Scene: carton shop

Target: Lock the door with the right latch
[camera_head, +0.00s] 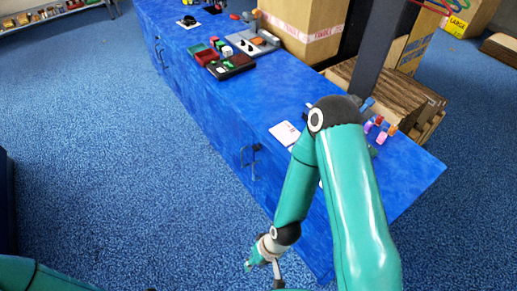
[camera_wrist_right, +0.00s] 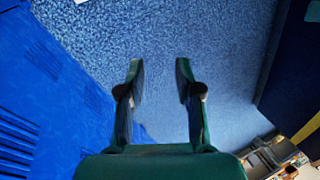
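A blue counter (camera_head: 205,95) runs from the top middle to the lower right, with seams and dark fittings on its front. One dark fitting (camera_head: 250,155) could be a handle or a latch; I cannot tell which. Another dark fitting (camera_head: 160,52) is farther along the front. My right gripper (camera_head: 262,268) hangs low in front of the counter's near end, small and partly hidden. In the right wrist view my right gripper (camera_wrist_right: 158,70) is open, with only blue carpet visible between its fingers. My left gripper is outside the frame.
Blue carpet (camera_head: 110,130) is clear left of the counter. A dark tray (camera_head: 232,68), a white card (camera_head: 284,133) and small coloured items (camera_head: 376,126) lie on the counter top. A cardboard box (camera_head: 300,25) stands behind. A slotted blue surface (camera_wrist_right: 40,120) fills the wrist view's left side.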

